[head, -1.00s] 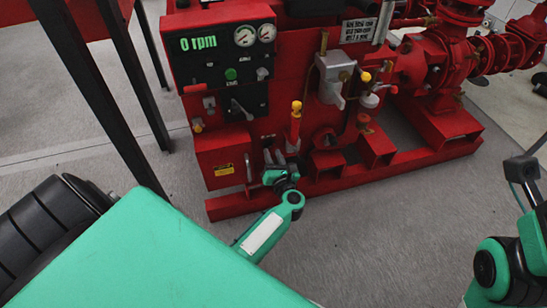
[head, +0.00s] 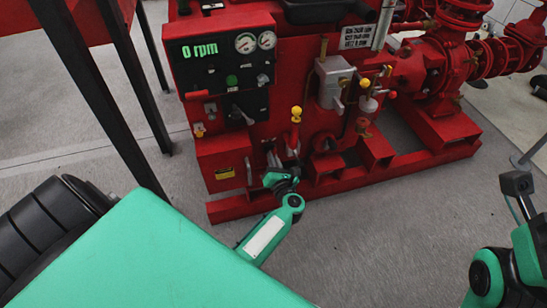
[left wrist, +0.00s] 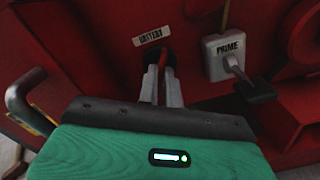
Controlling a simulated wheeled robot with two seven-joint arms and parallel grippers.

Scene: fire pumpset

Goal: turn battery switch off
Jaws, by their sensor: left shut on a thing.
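The red pump set (head: 225,155) stands in front of me. In the left wrist view a label reading BATTERY (left wrist: 153,37) is on its red panel. Just under the label is the battery switch (left wrist: 163,58), a red handle at a dark round base. My left gripper (left wrist: 161,82) is shut on this handle, its two grey fingers close on either side. The fingers hide most of the handle. In the head view my left gripper (head: 280,160) is low on the panel, and the switch is too small to make out.
A PRIME switch (left wrist: 226,52) with a dark-tipped lever is just right of my left fingers. The control panel (head: 222,62) reads 0 rpm. Grey floor (head: 370,230) in front of the pump is clear.

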